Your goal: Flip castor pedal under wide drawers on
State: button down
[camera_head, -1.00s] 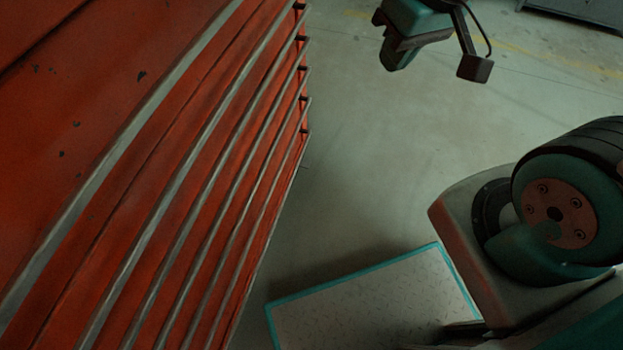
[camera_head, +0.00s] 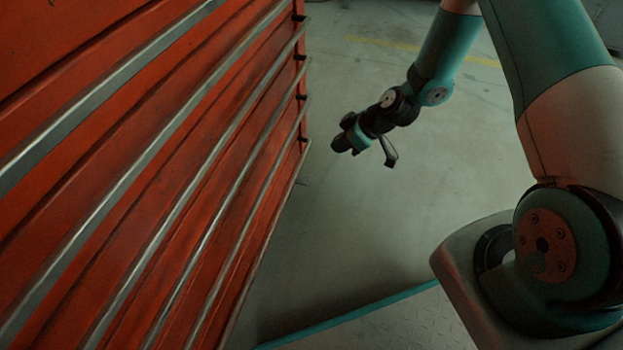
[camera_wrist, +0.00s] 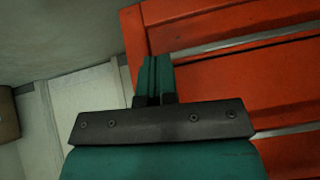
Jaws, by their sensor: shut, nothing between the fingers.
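The wide drawers (camera_head: 160,150) are a worn red cabinet with long metal edge strips, filling the left of the head view. Their red fronts (camera_wrist: 230,65) also show at the right of the wrist view. The castor pedal under them is not visible in either view. My gripper (camera_head: 340,143) is beside the cabinet's far edge in the head view, above the floor and apart from the cabinet there. In the wrist view its two teal fingers (camera_wrist: 155,62) are together, with nothing between them, in front of the red cabinet's edge.
A plate with a teal border (camera_head: 390,330) lies low in the head view. The concrete floor (camera_head: 400,220) between the cabinet and my arm looks clear. A brown object (camera_wrist: 7,115) shows at the left edge of the wrist view.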

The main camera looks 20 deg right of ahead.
jog(key=shift+n+t+y, duration=0.4)
jog(key=shift+n, duration=0.1)
notch_tip(320, 180, down, 6)
jog(key=shift+w+r, duration=0.1)
jog(key=shift+a, duration=0.1)
jog(key=b, duration=0.6)
send_over(304, 182)
jog(key=s+d, duration=0.1)
jog(key=d, duration=0.1)
notch_tip(304, 182, down, 8)
notch_tip(304, 182, down, 2)
jog(key=shift+s+f+b, duration=0.1)
jog(key=shift+f+b, duration=0.05)
jog(key=shift+b, duration=0.85)
jog(key=shift+f, duration=0.45)
jog(key=shift+b, duration=0.35)
